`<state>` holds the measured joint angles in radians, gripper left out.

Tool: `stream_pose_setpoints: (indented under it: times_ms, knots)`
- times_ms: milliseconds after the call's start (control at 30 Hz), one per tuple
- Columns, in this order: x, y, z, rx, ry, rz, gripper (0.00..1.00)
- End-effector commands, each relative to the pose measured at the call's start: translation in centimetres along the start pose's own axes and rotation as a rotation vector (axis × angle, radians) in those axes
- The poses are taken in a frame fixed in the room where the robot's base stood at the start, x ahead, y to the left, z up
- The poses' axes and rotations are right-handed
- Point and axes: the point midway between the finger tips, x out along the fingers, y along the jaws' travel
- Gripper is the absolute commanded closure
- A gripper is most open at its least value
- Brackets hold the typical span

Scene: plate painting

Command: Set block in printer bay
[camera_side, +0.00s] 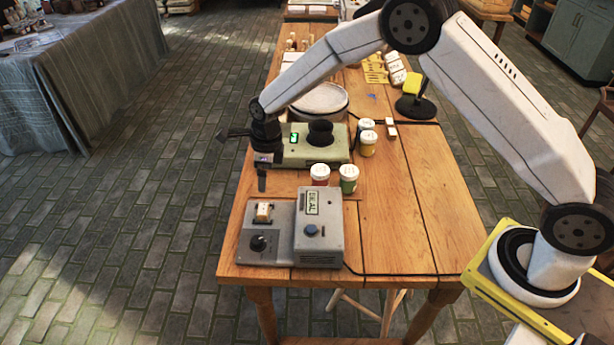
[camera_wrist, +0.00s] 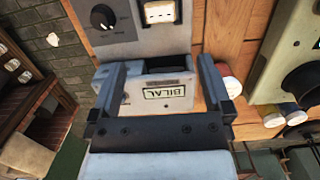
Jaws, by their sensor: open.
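The grey printer (camera_side: 321,255) stands at the near end of the wooden table, with a "BILAL" label on its taller housing. A small pale block (camera_side: 263,213) sits at a recess on the printer's low left part. It also shows at the top edge of the wrist view (camera_wrist: 158,13), partly cut off. My gripper (camera_side: 262,182) is above the table's left side, behind the block and clear of it. In the wrist view its fingers (camera_wrist: 162,82) are apart and empty, with the labelled housing visible between them. How deep the block sits is hard to tell.
A green machine (camera_side: 323,153) with a dark round top stands behind the printer. Jars with red (camera_side: 320,174) and green (camera_side: 348,178) labels stand between them. A white plate (camera_side: 320,100) is farther back.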

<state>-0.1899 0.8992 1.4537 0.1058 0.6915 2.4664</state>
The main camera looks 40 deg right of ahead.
Motion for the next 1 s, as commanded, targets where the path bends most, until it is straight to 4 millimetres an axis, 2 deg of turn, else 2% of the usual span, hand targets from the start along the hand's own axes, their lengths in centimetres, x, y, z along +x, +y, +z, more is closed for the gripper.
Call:
stream_pose_setpoints:
  times_ms: [167,367,667,1000]
  knots:
    - [-0.4,0.0,-0.4,-0.038,-0.001,-0.003,0.00]
    - [-1.9,0.1,-1.8,-0.198,-0.003,-0.016,0.00]
    - [-5.3,0.7,-5.7,-0.615,0.000,-0.049,0.00]
    - [-8.6,2.4,-11.0,-1.119,0.025,-0.087,0.00]
